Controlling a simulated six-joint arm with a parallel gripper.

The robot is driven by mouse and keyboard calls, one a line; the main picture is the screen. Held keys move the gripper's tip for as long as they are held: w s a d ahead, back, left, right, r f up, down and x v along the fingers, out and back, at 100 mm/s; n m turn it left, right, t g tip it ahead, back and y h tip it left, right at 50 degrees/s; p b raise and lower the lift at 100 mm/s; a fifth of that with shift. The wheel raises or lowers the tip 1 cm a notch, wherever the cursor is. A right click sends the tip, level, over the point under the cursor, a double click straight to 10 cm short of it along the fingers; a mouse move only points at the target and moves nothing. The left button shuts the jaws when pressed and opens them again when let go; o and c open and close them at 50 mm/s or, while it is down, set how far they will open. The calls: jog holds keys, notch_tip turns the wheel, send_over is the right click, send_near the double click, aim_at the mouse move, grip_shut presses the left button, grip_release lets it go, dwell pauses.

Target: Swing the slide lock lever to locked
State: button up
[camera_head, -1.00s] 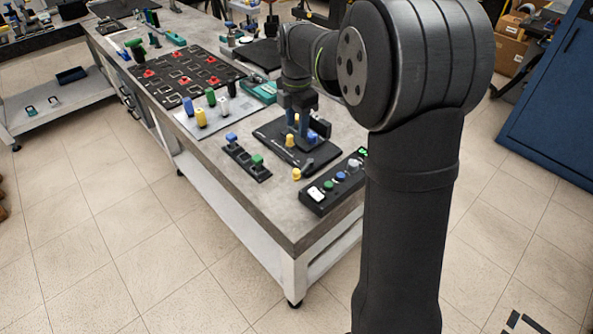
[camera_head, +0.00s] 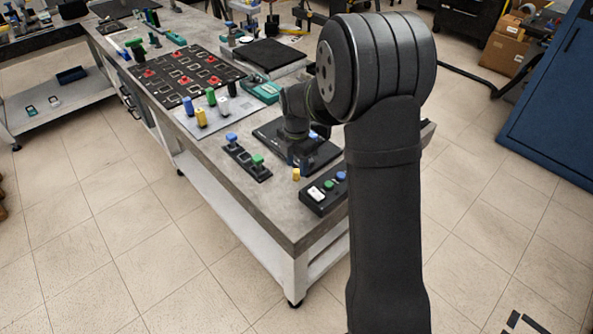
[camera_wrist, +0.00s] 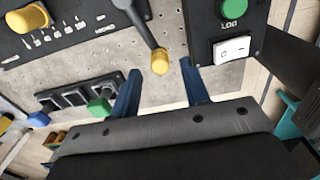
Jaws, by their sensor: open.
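The slide lock lever is a dark arm with a yellow knob (camera_wrist: 159,62). In the wrist view it slants down and right from a black panel (camera_wrist: 75,25), and the knob lies beyond the panel's edge. The knob also shows in the head view (camera_head: 296,174) at the front of the black device. My gripper (camera_wrist: 160,88) is open, with one blue finger to the left of the knob and one to the right. The knob appears between the fingers, slightly beyond their tips; no contact is visible. In the head view my arm hides much of the device.
A button box (camera_head: 322,196) with a white switch and green button stands close on the right. A black switch strip (camera_head: 246,163) with blue and green knobs lies to the left. A plate with coloured cylinders (camera_head: 205,118) is farther back. Bare bench lies in front.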

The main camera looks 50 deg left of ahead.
aim_at(297, 170)
jog(key=shift+f, duration=1.6)
grip_shut()
